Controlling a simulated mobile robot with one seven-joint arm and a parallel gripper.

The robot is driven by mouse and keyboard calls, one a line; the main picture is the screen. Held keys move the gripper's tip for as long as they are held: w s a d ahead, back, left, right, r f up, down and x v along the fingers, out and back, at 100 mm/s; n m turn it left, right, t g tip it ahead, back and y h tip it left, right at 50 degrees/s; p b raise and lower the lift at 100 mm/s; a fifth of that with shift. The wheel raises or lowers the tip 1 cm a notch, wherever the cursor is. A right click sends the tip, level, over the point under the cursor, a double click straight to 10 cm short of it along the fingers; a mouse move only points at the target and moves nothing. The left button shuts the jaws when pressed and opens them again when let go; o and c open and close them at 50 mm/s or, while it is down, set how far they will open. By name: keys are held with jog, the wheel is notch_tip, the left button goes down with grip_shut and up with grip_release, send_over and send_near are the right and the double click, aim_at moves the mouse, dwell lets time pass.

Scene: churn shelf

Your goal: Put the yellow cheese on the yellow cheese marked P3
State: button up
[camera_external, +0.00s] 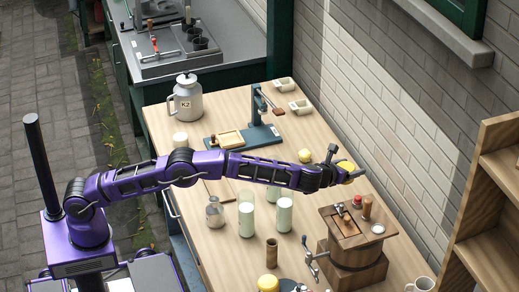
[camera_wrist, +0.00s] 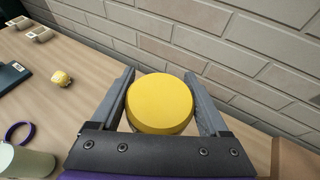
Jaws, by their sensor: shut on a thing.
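My gripper (camera_external: 342,166) is shut on a round yellow cheese (camera_wrist: 160,103), held between the two fingers above the table near the brick wall. The held cheese (camera_external: 347,166) also shows in the external view, partly covered by the fingers. A small yellow piece (camera_external: 305,155) lies on the table just left of my gripper; it also shows at the left of the wrist view (camera_wrist: 61,79). Another round yellow thing (camera_external: 268,284) is at the bottom edge of the external view. I cannot read a P3 mark on any of them.
A wooden churn box with a crank (camera_external: 352,245) stands front right of my gripper. Glasses of milk (camera_external: 284,214) and a small flask (camera_external: 215,213) stand under my arm. A blue press (camera_external: 262,132), a metal can (camera_external: 186,100) and white holders (camera_external: 300,106) are behind. A shelf (camera_external: 490,240) is at right.

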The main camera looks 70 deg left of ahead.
notch_tip(320, 180, down, 14)
jog(key=shift+r+b, duration=0.2)
jog(key=shift+b, duration=0.3)
jog(key=shift+f, duration=0.2)
jog(key=o, duration=1.4)
jog(key=shift+r, duration=0.2)
jog(key=v, duration=1.2)
